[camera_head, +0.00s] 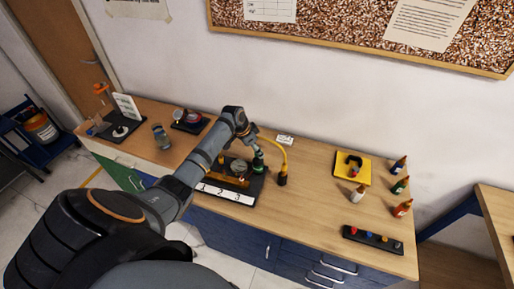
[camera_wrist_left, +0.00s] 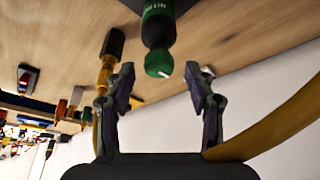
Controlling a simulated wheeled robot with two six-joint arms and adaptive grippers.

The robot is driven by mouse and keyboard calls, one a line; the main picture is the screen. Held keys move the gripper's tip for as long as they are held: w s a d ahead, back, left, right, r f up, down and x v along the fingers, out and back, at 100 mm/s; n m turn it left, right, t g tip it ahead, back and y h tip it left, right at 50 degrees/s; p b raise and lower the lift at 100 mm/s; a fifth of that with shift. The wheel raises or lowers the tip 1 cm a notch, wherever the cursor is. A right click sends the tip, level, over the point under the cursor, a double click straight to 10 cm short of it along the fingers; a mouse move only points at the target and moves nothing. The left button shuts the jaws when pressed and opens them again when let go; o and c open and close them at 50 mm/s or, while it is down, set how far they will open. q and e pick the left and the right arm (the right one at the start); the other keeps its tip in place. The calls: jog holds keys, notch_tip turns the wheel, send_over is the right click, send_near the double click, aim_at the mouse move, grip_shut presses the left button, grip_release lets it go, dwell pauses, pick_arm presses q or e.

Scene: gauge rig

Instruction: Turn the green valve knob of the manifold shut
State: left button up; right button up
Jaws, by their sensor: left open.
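The manifold's base (camera_head: 232,196) stands on the wooden bench, with a white numbered strip along its front edge. The green valve knob (camera_wrist_left: 158,62) has a small white mark on its end and sits on a dark green labelled body (camera_wrist_left: 158,28); in the head view the green part (camera_head: 258,166) is at the manifold's right. My left gripper (camera_wrist_left: 158,76) is open, with one finger on each side of the knob's end and gaps showing. In the head view it (camera_head: 255,150) is small and partly hidden by the wrist. My right gripper is not in view.
A yellow hose (camera_head: 284,150) loops right of the gripper to a dark fitting (camera_head: 282,179). A gauge on a black base (camera_head: 188,122) and a grey jar (camera_head: 161,137) stand left. A yellow tray (camera_head: 350,169) and several bottles stand right. The bench between is clear.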

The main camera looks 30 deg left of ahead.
pick_arm(q)
jog(key=shift+w+d+f, duration=0.15)
jog(key=shift+f, duration=0.3)
grip_shut()
jog(key=shift+w+f+m+h+b, duration=0.15)
jog(key=shift+m+h+b, duration=0.35)
jog(key=shift+m+b, duration=0.75)
jog(key=m+g+b, duration=0.1)
jog(key=m+b, duration=0.3)
jog(key=b, duration=0.1)
jog(key=m+g+h+b, duration=0.1)
jog(key=m+g+b, duration=0.1)
jog(key=m+b, duration=0.2)
jog(key=m+g+b, duration=0.2)
jog(key=m+b, duration=0.3)
jog(key=b, duration=0.1)
jog(key=shift+w, duration=0.25)
jog(key=shift+m+g+b, duration=0.5)
jog(key=shift+m+b, duration=0.85)
jog(key=shift+b, duration=0.35)
jog(key=shift+r, duration=0.2)
